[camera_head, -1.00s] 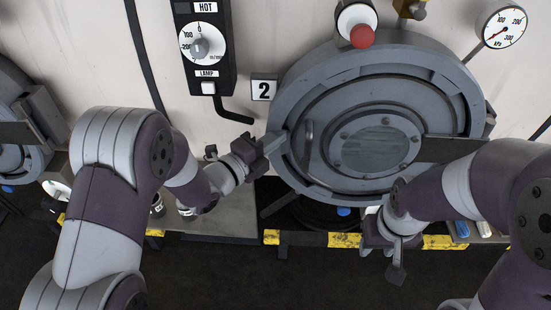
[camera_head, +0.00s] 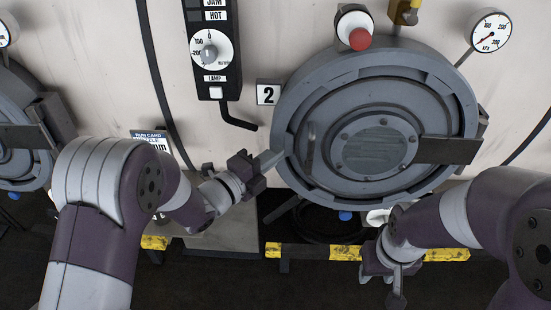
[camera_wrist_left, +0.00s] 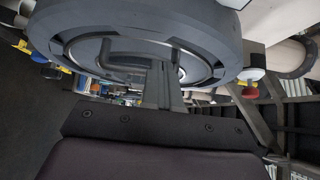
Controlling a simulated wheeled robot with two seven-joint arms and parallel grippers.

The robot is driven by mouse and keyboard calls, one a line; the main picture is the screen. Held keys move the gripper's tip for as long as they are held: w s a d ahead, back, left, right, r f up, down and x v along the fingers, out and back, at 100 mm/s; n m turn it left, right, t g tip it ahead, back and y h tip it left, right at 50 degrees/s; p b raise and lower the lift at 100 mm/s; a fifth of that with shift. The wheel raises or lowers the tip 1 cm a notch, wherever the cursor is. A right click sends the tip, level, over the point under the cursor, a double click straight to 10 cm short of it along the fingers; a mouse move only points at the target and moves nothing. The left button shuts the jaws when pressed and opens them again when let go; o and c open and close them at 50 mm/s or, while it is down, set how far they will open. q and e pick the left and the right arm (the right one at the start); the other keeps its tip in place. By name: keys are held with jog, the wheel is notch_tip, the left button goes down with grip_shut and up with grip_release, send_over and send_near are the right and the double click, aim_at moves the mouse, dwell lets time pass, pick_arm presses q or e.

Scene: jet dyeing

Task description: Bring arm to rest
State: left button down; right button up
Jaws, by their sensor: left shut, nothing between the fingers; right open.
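My left gripper (camera_head: 268,161) is shut and empty at the left rim of the round grey machine door (camera_head: 372,185). Whether it touches the rim cannot be told. In the left wrist view its narrow fingers (camera_wrist_left: 165,88) point at the door (camera_wrist_left: 205,35), which fills the upper middle. My right gripper (camera_head: 397,287) is open and empty, low in front of the machine, below the door and pointing down.
A yellow-black striped bar (camera_head: 300,251) runs below the door. A red button (camera_head: 360,39) and a pressure gauge (camera_head: 490,31) are above it. A control panel with a dial (camera_head: 211,52), a "2" sign (camera_head: 268,94) and a run card (camera_head: 152,138) are at left. Dark floor lies in front.

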pick_arm(q)
jog(key=w+a+b+v, duration=0.1)
jog(key=b+v, duration=0.1)
jog(key=v, duration=0.6)
jog(key=a+f+n+g+y, duration=0.4)
jog(key=a+f+n+y, duration=0.6)
jog(key=n, duration=0.4)
jog(key=s+a+f+n+g+y, duration=0.25)
jog(key=s+f+n+g, duration=0.3)
jog(key=s+n, duration=0.45)
jog(key=s+d+r+n+g, duration=0.2)
jog(key=s+d+g, duration=0.1)
jog(key=s+d, duration=0.1)
jog(key=shift+s, duration=0.55)
pick_arm(e)
jog(key=f, duration=0.2)
jog(key=shift+w+f, duration=0.35)
jog(key=shift+f, duration=0.05)
